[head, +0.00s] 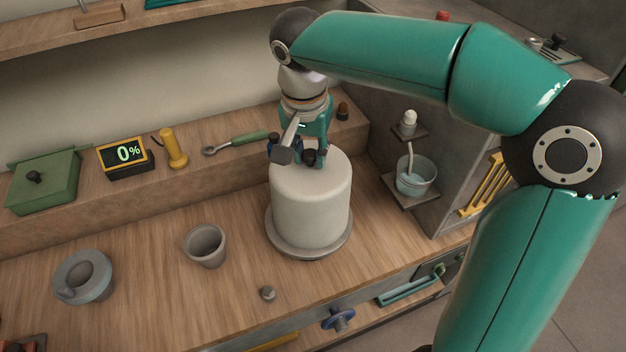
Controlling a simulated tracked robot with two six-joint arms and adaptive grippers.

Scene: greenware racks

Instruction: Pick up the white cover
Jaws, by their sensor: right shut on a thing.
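The white cover (311,205) is a tall round dome. It stands upright on a round grey base (309,250) on the wooden bench, and I see no gap between them. My right gripper (301,158) points down at the top of the cover. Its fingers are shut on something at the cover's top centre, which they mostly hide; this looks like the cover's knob. What is under the cover is hidden. My left gripper is not in view.
A glass beaker (415,177) sits at right.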

